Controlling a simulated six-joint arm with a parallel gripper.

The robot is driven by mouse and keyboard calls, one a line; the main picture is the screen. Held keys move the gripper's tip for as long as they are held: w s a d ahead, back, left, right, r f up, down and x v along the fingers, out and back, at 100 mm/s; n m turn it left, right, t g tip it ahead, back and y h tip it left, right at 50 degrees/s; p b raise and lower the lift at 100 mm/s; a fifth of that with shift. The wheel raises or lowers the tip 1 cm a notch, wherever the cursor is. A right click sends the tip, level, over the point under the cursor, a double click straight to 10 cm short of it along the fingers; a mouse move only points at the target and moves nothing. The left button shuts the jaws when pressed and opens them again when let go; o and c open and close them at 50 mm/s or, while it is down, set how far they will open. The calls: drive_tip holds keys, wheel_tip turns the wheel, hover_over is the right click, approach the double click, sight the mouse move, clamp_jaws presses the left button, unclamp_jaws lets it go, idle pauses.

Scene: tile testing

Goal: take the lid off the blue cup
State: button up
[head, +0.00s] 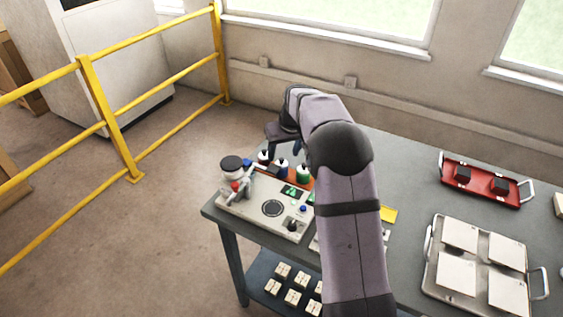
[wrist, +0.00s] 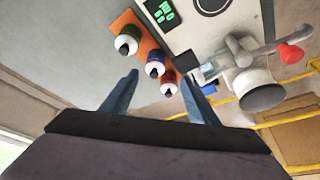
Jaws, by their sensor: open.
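The blue cup (wrist: 155,57) stands in the middle of a row on an orange strip, with a white top and a dark knob as its lid (wrist: 154,70). In the head view the blue cup (head: 283,169) is partly hidden by my gripper (head: 284,151). My gripper is open, its two blue fingers seen in the wrist view (wrist: 158,78) on either side of the blue cup's top. It appears above the cup; the frames do not show contact.
A green cup (wrist: 127,44) and a red cup (wrist: 170,88) flank the blue one closely. A white-headed instrument (head: 232,166) stands on the panel (head: 250,208) at left. A red tray (head: 482,182) and a metal tray with tiles (head: 432,275) lie at right on the table.

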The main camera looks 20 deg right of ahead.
sight(282, 160)
drive_tip(key=shift+w+d, duration=0.35)
drive_tip(key=shift+w, duration=0.55)
drive_tip(key=shift+p+x, duration=2.05)
drive_tip(key=shift+x, duration=1.55)
drive_tip(key=shift+s+d, duration=0.1)
drive_tip(key=shift+c, duration=0.2)
drive_tip(key=c, duration=1)
